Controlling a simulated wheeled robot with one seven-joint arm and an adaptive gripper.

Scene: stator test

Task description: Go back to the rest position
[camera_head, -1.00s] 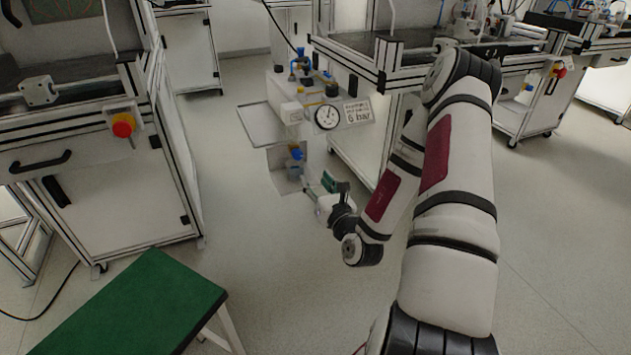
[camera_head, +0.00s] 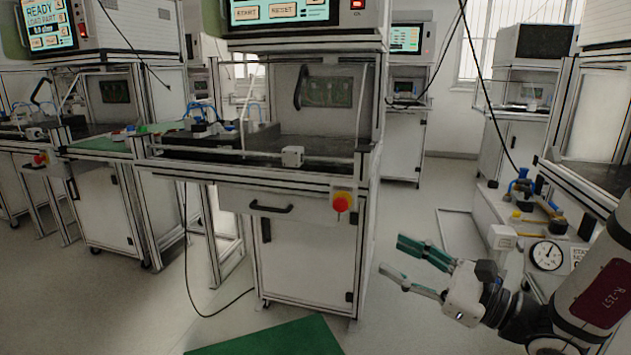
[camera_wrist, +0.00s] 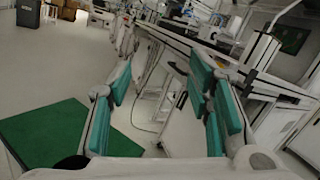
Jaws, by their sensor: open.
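My gripper (camera_head: 412,266) is at the lower right of the head view, with its two green-padded fingers spread apart and pointing left. Nothing is between them. In the wrist view the fingers of my gripper (camera_wrist: 165,115) are wide apart, with floor and bench frames seen beyond the gap. The gripper is in free air, to the right of the middle test bench (camera_head: 300,240), and touches nothing that I can see.
A green-topped surface (camera_head: 270,342) is low at the front; it also shows in the wrist view (camera_wrist: 60,135). The bench carries a red stop button (camera_head: 341,202). A pressure gauge (camera_head: 547,255) stands at the right near my arm. Open floor lies around the bench.

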